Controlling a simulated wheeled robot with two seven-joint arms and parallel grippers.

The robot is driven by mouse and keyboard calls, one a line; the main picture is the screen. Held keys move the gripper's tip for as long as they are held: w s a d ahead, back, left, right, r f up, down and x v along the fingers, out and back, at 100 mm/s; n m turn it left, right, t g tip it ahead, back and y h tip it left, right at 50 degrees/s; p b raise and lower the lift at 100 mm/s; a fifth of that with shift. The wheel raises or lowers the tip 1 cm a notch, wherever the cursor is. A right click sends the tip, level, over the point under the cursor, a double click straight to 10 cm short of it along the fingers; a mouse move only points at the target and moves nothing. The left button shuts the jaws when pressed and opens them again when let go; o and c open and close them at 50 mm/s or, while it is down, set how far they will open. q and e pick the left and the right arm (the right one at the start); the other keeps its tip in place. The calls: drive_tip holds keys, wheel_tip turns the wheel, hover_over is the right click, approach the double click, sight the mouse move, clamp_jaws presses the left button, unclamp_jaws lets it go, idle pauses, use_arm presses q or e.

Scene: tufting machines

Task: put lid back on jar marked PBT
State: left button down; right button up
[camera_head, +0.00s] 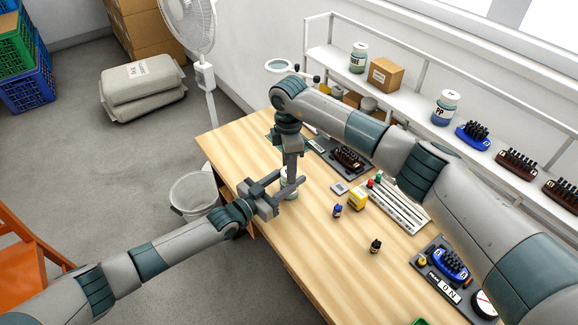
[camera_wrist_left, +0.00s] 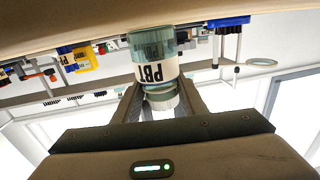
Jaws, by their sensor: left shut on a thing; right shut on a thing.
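The jar marked PBT (camera_wrist_left: 153,62) has greenish glass and a white label; it appears upside down in the left wrist view. In the head view only a small part of the jar (camera_head: 291,194) shows on the table's left side. My left gripper (camera_head: 281,188) is shut on the jar from the side, its fingers along both sides in the wrist view. A pale round part (camera_wrist_left: 161,100) shows at the jar's top, between the fingers. My right gripper (camera_head: 291,172) points down just above the jar, shut on the lid, which is mostly hidden; I cannot tell whether lid and jar touch.
A shelf (camera_head: 400,85) behind holds jars and a carton. A bin (camera_head: 194,193) stands left of the table.

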use_arm(q)
drive_tip(key=shift+s+d+r, duration=0.1)
drive_tip(key=shift+d+r, duration=0.35)
drive_tip(key=shift+r, duration=0.1)
use_arm(e)
drive_tip(key=shift+o, duration=0.2)
drive_tip(key=shift+s+d+f, duration=0.2)
drive_tip(key=shift+f, duration=0.5)
drive_tip(key=shift+s+d+f, duration=0.15)
drive_tip(key=shift+s+f, duration=0.05)
drive_tip(key=shift+f, duration=0.5)
drive_tip(key=o, duration=0.6)
use_arm(q)
drive_tip(key=shift+a, duration=0.1)
use_arm(e)
drive_tip(key=shift+o, duration=0.3)
drive_tip(key=shift+a, duration=0.15)
drive_tip(key=shift+r, duration=0.2)
use_arm(q)
drive_tip(key=shift+w+a+f, duration=0.15)
drive_tip(key=shift+w, duration=0.15)
use_arm(e)
drive_tip(key=shift+w+a+r, duration=0.1)
drive_tip(key=shift+a+r, duration=0.1)
drive_tip(key=shift+r, duration=0.85)
use_arm(q)
drive_tip(key=shift+w+f, duration=0.15)
use_arm(e)
drive_tip(key=shift+w+d+r, duration=0.1)
drive_tip(key=shift+r, duration=0.75)
